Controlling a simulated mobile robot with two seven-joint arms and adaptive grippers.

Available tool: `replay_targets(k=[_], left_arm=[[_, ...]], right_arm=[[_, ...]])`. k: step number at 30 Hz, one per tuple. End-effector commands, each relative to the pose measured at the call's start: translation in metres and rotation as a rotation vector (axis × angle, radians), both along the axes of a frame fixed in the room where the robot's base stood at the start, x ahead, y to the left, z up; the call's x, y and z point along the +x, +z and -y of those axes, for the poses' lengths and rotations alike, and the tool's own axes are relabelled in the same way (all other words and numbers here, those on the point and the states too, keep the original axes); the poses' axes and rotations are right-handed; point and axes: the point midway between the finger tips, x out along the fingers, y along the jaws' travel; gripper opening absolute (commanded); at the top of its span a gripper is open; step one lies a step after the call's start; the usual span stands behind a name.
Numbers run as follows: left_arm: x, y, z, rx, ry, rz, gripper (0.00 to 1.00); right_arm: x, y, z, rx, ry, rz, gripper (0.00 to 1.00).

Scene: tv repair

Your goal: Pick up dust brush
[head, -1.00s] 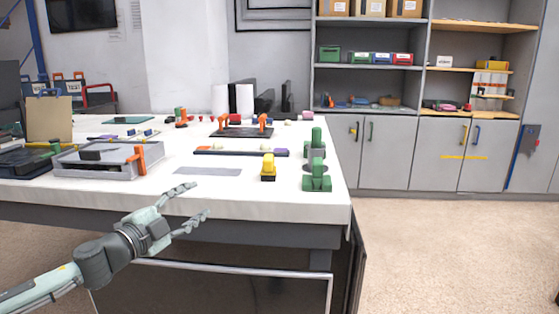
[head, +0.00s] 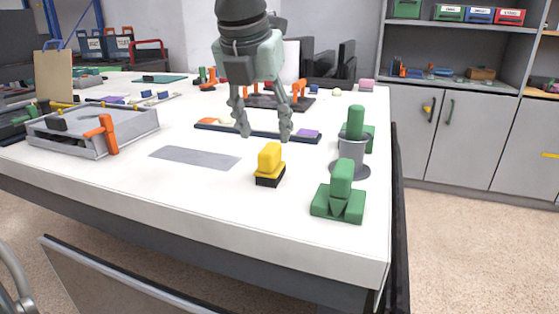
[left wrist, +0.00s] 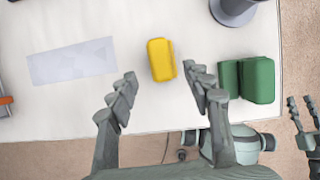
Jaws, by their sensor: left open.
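The dust brush looks to be the small yellow block with a black base (head: 269,165), standing upright near the table's front edge. In the left wrist view the yellow block (left wrist: 161,60) lies just beyond and between the fingertips. My left gripper (head: 264,136) is open, empty and points down above the table; its fingertips show on either side in the left wrist view (left wrist: 160,80). No contact with the brush is visible. My right gripper (left wrist: 302,106) shows at the right edge of the left wrist view, its fingers apart and empty.
Behind is a dark strip (head: 215,127); a grey tray (head: 90,142) is further left.

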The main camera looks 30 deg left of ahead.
Motion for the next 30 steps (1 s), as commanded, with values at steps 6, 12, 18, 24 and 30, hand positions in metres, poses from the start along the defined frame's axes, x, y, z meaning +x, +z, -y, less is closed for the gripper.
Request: replay_targets(k=[6, 12, 18, 24, 30], left_arm=[[0.011, -0.025, -0.003, -0.004, -0.001, -0.004, 0.50], [0.024, -0.052, -0.006, -0.005, -0.001, -0.004, 0.50], [0.029, -0.061, -0.007, -0.006, -0.001, 0.000, 0.50], [0.029, -0.061, -0.007, -0.006, -0.001, 0.000, 0.45], [0.028, -0.061, -0.007, -0.006, -0.001, 0.000, 0.20]], right_arm=[[0.001, 0.001, -0.001, 0.003, 0.002, 0.006, 0.40], [-0.002, -0.003, 0.003, -0.006, -0.005, -0.019, 0.40], [-0.001, -0.002, 0.002, -0.004, -0.004, -0.013, 0.40], [-0.001, -0.002, 0.002, -0.004, -0.003, -0.012, 0.40], [-0.001, -0.002, 0.002, -0.004, -0.003, -0.012, 0.40]])
